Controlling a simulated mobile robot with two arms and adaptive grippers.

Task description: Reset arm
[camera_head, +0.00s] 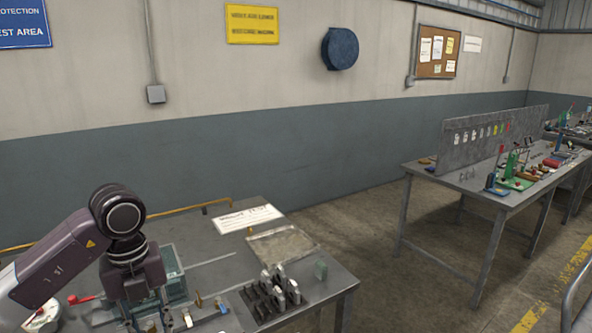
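My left arm comes in from the left, and its gripper (147,318) points down over the near table (330,285). Its fingers reach the bottom edge of the picture among small parts, so I cannot tell whether they are open or hold anything. A green-grey clear bin (172,272) stands just behind the gripper and is partly hidden by it. My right arm and gripper are not in view.
A red-handled item (82,299) lies left of the gripper. Another workbench (470,183) stands right, across open floor (385,230).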

